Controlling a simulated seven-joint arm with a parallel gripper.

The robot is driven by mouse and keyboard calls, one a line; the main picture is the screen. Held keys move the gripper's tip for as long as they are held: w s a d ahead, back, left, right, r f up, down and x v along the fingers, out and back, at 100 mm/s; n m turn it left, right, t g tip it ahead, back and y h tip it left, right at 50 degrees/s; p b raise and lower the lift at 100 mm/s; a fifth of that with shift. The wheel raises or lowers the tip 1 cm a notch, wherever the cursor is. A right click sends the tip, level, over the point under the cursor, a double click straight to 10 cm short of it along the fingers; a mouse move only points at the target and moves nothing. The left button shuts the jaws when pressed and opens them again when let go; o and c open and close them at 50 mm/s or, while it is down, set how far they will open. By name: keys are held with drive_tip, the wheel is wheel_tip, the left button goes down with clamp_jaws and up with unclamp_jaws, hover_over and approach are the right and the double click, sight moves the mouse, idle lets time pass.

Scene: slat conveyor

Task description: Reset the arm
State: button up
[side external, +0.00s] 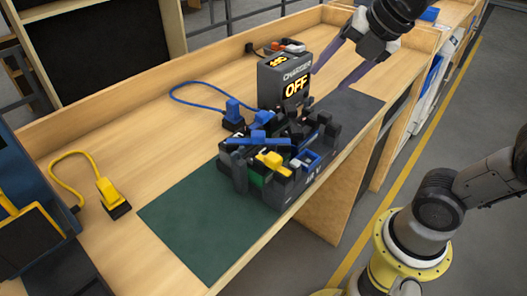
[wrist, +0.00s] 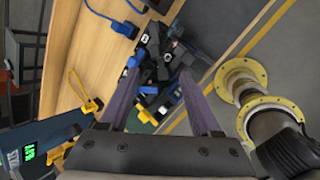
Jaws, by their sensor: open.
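My gripper (side external: 327,80) is in the upper right of the side external view, above the far end of the workbench. Its two long purple fingers are spread apart with nothing between them. They show beside the black charger box (side external: 284,80), which reads "OFF" in lit orange; I cannot tell whether they touch it. In the wrist view my gripper (wrist: 158,76) has its fingers apart, framing a dark cluttered block. That block (side external: 270,207) sits on the bench mat and carries black, blue and yellow parts.
The wooden bench (side external: 130,135) has a raised back edge. A green mat (side external: 185,235) lies at its front. A yellow plug with cable (side external: 109,192) and a blue plug with cable (side external: 233,108) rest on it. A dark blue device with yellow trim (side external: 35,235) stands at left.

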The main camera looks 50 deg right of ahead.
drive_tip(key=s+f+m, duration=0.4)
drive_tip(key=m, duration=0.7)
drive_tip(key=s+f+m, duration=0.5)
drive_tip(key=m, duration=0.7)
drive_tip(key=shift+s+g, duration=0.25)
drive_tip(key=shift+g, duration=0.15)
